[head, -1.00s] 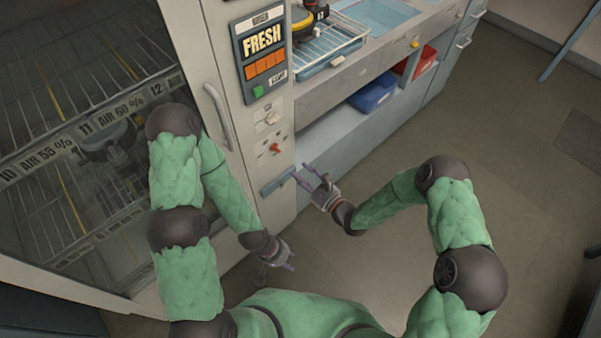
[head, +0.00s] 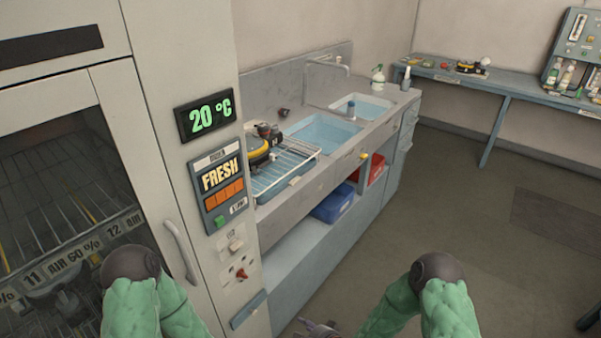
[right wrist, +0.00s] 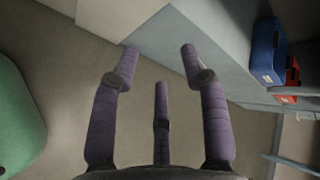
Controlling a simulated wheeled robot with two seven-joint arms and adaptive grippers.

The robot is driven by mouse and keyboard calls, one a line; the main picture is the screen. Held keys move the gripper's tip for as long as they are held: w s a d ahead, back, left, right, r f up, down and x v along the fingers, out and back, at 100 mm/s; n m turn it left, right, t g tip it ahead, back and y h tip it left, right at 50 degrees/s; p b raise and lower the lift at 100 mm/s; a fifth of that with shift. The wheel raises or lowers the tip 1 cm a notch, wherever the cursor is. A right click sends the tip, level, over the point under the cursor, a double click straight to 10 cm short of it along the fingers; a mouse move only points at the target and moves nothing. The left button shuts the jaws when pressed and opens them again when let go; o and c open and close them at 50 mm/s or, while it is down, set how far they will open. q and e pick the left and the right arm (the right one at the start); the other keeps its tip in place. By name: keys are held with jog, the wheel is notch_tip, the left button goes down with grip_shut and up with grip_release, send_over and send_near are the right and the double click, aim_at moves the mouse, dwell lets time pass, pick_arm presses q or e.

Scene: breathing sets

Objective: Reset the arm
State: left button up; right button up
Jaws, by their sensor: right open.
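My right gripper (right wrist: 160,75) is open and empty in the right wrist view, its purple fingers spread over the floor beside the counter base. In the head view only a small part of the right gripper (head: 318,326) shows at the bottom edge. My right arm (head: 440,300) and my left arm (head: 150,305), both in green sleeves, rise from the bottom of the head view. My left gripper is out of view.
A tall cabinet (head: 205,110) with a glass door and a "FRESH" panel (head: 222,184) stands at left. Beside it is a sink counter (head: 335,165) with a wire rack (head: 285,168). Blue (head: 333,204) and red (head: 376,168) bins sit below. Floor at right is clear.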

jog(key=s+d+f+n+g+h, duration=0.1)
jog(key=s+d+f+n+g, duration=0.1)
jog(key=s, duration=0.8)
jog(key=s+d+f+n+g+h, duration=0.2)
jog(key=s+d+n+g, duration=0.3)
jog(key=s+n, duration=0.3)
jog(key=shift+s+d+g, duration=0.3)
jog(key=shift+s+d, duration=0.5)
jog(key=shift+s, duration=0.15)
jog(key=shift+c, duration=0.6)
jog(key=shift+a, duration=0.1)
